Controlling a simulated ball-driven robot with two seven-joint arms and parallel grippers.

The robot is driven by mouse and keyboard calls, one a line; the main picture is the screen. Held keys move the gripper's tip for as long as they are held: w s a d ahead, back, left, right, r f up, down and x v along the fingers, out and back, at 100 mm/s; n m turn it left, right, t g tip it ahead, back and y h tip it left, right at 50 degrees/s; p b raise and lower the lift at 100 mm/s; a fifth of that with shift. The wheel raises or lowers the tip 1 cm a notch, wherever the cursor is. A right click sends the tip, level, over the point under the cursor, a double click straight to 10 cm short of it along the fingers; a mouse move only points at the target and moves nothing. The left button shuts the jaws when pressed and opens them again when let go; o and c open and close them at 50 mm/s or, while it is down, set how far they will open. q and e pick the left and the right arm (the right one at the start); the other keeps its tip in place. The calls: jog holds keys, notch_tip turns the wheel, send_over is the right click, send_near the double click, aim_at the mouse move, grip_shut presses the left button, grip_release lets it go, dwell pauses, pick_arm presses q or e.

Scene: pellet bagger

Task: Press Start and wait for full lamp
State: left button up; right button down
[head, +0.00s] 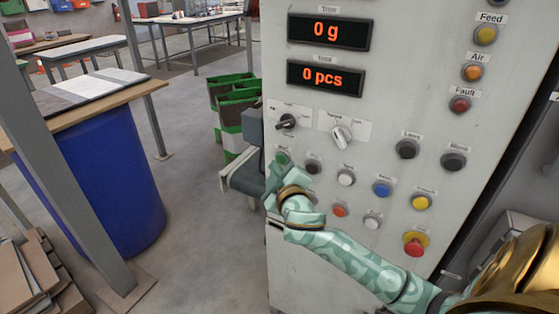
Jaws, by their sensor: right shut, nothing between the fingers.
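The grey control panel (390,120) of the bagger fills the right half of the head view. A green button (283,158), probably Start, sits at its left edge; its label is too small to read. My right gripper (277,174) is shut and empty, with its tips just below the green button and partly over its surroundings. I cannot tell whether it touches the button. The lamps in view are Feed (486,35), Air (473,72) and Fault (460,104). No lamp labelled full is readable. My left gripper is out of view.
Displays read 0 g (327,31) and 0 pcs (324,76). Close by are other buttons, two rotary switches (342,136) and a red mushroom button (414,247). A blue drum (110,180), post and green crates (235,95) stand left; open floor lies between.

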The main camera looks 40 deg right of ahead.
dwell(0.6)
jog(key=shift+w+d, duration=0.15)
jog(key=shift+d, duration=0.3)
jog(key=shift+w+d+p, duration=0.15)
jog(key=shift+d+p, duration=0.15)
jog(key=shift+p, duration=0.05)
dwell(0.4)
jog(key=shift+a, duration=0.1)
jog(key=shift+s+a, duration=0.35)
jog(key=shift+a, duration=0.3)
jog(key=shift+p, duration=0.3)
jog(key=shift+s+a+p, duration=0.1)
jog(key=shift+s+a, duration=0.3)
jog(key=shift+a, duration=0.5)
jog(key=shift+s+a+p, duration=0.15)
jog(key=shift+s+a, duration=0.2)
jog(key=shift+a, duration=0.6)
jog(key=shift+s+a+p, duration=0.1)
jog(key=shift+s+a, duration=0.3)
jog(key=shift+a, duration=0.5)
